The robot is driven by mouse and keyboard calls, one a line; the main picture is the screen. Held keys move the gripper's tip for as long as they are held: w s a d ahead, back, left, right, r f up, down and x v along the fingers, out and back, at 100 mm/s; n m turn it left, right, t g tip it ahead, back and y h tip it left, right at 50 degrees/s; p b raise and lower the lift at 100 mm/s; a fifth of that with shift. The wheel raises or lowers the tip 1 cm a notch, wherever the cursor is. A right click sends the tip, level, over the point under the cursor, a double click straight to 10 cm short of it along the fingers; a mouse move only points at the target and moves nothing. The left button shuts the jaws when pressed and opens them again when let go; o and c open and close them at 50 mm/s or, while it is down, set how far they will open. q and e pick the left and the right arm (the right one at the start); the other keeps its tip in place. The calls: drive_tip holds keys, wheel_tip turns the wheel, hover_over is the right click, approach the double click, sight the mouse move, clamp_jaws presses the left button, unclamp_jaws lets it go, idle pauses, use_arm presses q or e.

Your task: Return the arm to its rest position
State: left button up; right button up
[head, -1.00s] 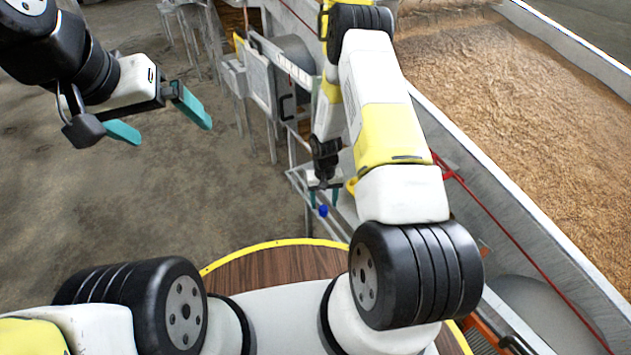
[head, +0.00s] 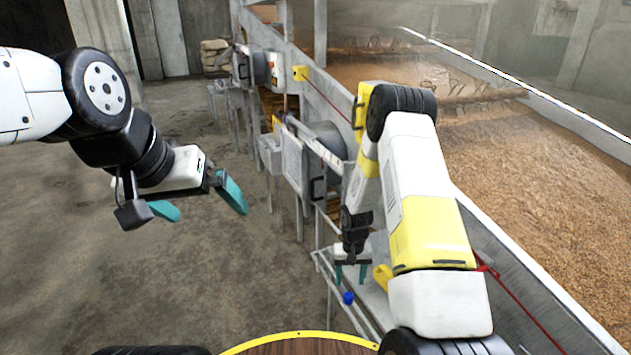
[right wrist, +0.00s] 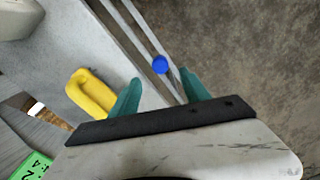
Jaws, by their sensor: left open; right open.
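My left gripper (head: 200,202) hangs at the left of the head view, over bare floor. Its teal fingers are apart with nothing between them. My right arm reaches forward in the head view, and my right gripper (head: 350,274) points down near a metal rail frame beside the grain trough. Its teal fingers also show in the right wrist view (right wrist: 160,92), spread apart and empty. A blue knob (head: 348,297) lies just below the fingertips in the head view; it also shows beyond them in the right wrist view (right wrist: 160,64). Neither finger grips it.
A long metal trough of grain (head: 540,190) fills the right side. A yellow handle (right wrist: 92,94) is left of the right fingers. Metal boxes and posts (head: 292,165) stand along the trough. The concrete floor (head: 120,275) on the left is clear.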

drive_tip(key=s+r+t, duration=0.3)
drive_tip(key=r, duration=2.6)
drive_tip(key=s+a+r+t+y, duration=0.1)
drive_tip(key=s+r, duration=0.7)
drive_tip(key=s, duration=0.2)
drive_tip(key=s+a+r+n+t+y, duration=0.1)
drive_tip(key=s+r+t, duration=0.1)
drive_tip(key=s+r, duration=0.6)
drive_tip(key=s, duration=0.3)
drive_tip(key=shift+s+r, duration=0.15)
drive_tip(key=shift+r, duration=0.05)
drive_tip(key=shift+a, duration=0.1)
